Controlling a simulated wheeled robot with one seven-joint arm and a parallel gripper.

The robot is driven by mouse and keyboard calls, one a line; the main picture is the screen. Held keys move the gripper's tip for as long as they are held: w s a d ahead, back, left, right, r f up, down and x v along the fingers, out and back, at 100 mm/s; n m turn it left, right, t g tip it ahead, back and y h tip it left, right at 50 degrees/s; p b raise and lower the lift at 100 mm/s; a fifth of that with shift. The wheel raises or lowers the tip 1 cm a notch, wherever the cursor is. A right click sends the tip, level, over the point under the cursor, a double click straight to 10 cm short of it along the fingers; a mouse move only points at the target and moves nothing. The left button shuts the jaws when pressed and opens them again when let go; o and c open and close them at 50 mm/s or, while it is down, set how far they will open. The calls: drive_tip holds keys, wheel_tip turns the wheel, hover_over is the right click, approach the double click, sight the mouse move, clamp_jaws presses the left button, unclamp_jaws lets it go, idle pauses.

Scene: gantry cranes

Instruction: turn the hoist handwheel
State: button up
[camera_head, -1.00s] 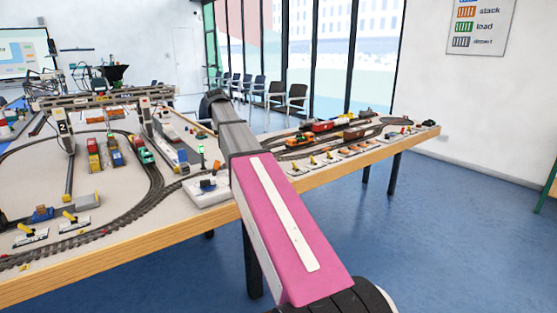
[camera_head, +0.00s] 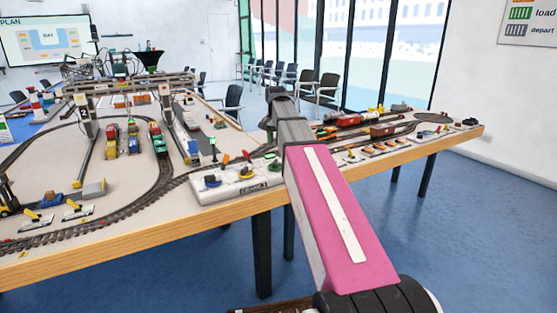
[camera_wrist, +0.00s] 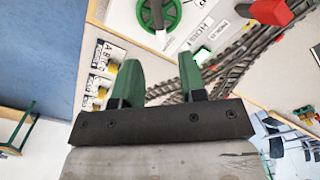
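The green hoist handwheel (camera_wrist: 158,14) is at the top of the wrist view, on a white panel with a "HOIST" label (camera_wrist: 199,35). A pale bar lies across the wheel, and its top is cut off by the frame edge. My gripper (camera_wrist: 160,66) shows two green fingers set apart with nothing between them. They are below the wheel in the picture and not touching it. In the head view, the white control panel (camera_head: 222,190) is at the table's front edge, with blue, yellow and green controls. My arm partly covers its right end and hides the gripper's fingers.
Train tracks (camera_head: 160,185) loop over the table behind and left of the panel. A gantry crane (camera_head: 130,85) stands over toy trucks. A red block (camera_wrist: 271,11) is right of the wheel in the wrist view. More cards and wagons (camera_head: 383,130) lie on the right table.

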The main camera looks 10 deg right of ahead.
sight(276, 159)
wheel_tip(276, 159, down, 9)
drive_tip(key=shift+r, duration=0.1)
idle(0.3)
clamp_jaws()
